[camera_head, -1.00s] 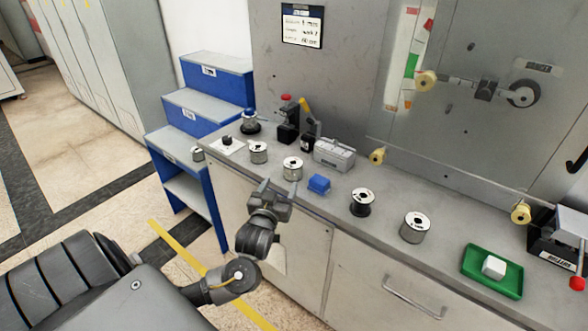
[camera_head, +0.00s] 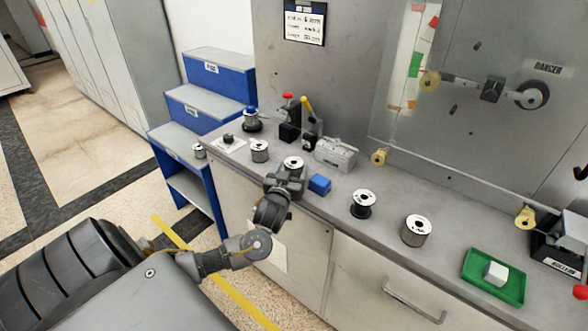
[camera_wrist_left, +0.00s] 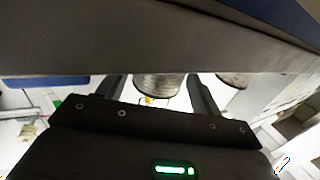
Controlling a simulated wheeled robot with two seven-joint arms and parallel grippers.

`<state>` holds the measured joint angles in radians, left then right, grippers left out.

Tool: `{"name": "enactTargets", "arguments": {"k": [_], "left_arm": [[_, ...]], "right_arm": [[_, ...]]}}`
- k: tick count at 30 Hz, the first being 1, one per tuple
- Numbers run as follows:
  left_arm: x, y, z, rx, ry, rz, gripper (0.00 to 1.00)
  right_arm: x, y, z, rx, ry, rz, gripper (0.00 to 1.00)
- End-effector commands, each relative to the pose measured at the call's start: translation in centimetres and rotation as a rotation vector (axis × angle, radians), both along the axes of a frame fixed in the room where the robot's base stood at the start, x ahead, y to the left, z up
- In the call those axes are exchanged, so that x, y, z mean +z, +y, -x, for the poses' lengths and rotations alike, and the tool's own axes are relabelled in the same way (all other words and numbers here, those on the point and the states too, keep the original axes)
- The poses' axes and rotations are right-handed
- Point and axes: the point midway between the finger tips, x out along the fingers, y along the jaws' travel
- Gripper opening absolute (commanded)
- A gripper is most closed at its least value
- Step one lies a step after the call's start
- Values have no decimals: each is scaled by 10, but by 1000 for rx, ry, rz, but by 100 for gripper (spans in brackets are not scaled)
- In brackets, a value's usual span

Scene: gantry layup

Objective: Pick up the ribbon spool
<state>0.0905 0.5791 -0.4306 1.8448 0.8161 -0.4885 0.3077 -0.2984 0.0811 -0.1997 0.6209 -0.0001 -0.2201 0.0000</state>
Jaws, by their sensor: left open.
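Several silver, wire-like spools with white tops stand on the grey counter; I cannot tell from any label which is the ribbon spool. My left gripper (camera_head: 286,175) is open at one spool (camera_head: 293,161) near the counter's front edge, and hides its lower part. In the left wrist view, this spool's ribbed silver side (camera_wrist_left: 158,87) shows between the two dark, spread fingers, with no clear contact. Other spools stand to the left (camera_head: 260,151) and to the right, one dark-wound (camera_head: 363,204) and one larger silver (camera_head: 416,231). My right gripper is not in view.
A blue block (camera_head: 319,184) sits just right of my left gripper. A grey slotted block (camera_head: 336,153) and a black device with a red knob (camera_head: 289,120) stand behind. A green tray (camera_head: 494,277) holds a white block. Blue steps (camera_head: 208,103) stand left.

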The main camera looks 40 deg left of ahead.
Motion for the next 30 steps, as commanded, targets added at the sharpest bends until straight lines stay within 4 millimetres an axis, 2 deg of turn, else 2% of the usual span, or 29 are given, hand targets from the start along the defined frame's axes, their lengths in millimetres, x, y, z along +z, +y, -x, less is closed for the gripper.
{"name": "enactTargets", "arguments": {"k": [1,6,16,26,27,30], "left_arm": [[5,4,-9,2,-2,-4,66],[3,12,-29,1,0,-2,66],[1,14,-35,0,0,0,64],[1,14,-35,-1,0,0,21],[2,14,-35,0,-3,0,18],[2,14,-35,0,-3,0,18]], "right_arm": [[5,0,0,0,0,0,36],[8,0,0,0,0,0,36],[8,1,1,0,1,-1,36],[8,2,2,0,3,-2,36],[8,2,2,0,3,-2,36],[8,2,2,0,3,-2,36]]}}
